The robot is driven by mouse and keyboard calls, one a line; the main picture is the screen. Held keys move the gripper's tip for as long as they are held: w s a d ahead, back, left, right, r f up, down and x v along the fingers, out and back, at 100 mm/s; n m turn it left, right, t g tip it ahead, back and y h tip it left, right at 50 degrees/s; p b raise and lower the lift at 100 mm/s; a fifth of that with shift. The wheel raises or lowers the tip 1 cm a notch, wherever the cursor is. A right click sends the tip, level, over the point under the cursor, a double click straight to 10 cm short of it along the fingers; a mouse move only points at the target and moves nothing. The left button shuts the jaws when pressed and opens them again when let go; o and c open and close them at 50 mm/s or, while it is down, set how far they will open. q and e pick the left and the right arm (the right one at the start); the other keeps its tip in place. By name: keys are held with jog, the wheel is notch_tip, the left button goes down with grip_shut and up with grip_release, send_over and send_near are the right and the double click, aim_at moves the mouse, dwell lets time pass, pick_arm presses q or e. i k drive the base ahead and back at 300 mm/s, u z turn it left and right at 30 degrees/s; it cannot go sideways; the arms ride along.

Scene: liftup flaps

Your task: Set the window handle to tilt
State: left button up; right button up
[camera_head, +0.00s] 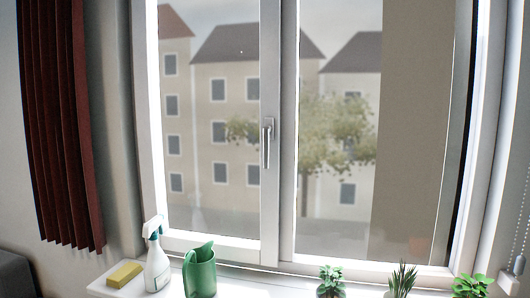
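The window handle (266,146) is a slim grey-white lever on the middle upright of the white window frame. Its grip points straight down from its mount. The left window sash (268,215) looks closed against the frame. Neither of my grippers shows in the head view.
On the white sill (100,285) stand a yellow sponge (125,274), a white spray bottle (157,268), a green watering jug (200,272) and small plants, one (331,281) right of the handle. A dark red curtain (58,120) hangs left. A bead chain (522,235) hangs right.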

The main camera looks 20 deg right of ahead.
aim_at(266, 130)
jog(key=z, duration=0.05)
jog(key=k, duration=1)
jog(key=u, duration=0.5)
jog(key=i, duration=1.5)
jog(key=z, duration=0.45)
